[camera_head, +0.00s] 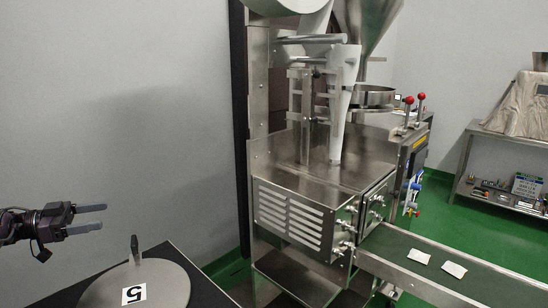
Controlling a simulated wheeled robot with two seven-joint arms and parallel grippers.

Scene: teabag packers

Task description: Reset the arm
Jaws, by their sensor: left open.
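My left gripper (92,218) comes in from the left edge, pointing right, with its two grey fingers apart and nothing between them. It is above and to the left of a round metal lid (165,279) with an upright dark handle (135,248) and a white label marked 5 (134,294). The gripper appears apart from the handle. My right gripper is not in the view.
The lid sits on a dark stand (208,290) at the lower left. A steel packing machine (290,215) fills the middle. Two white teabags (419,256) (454,269) lie on a green conveyor (480,285). A steel shelf (500,195) stands at right.

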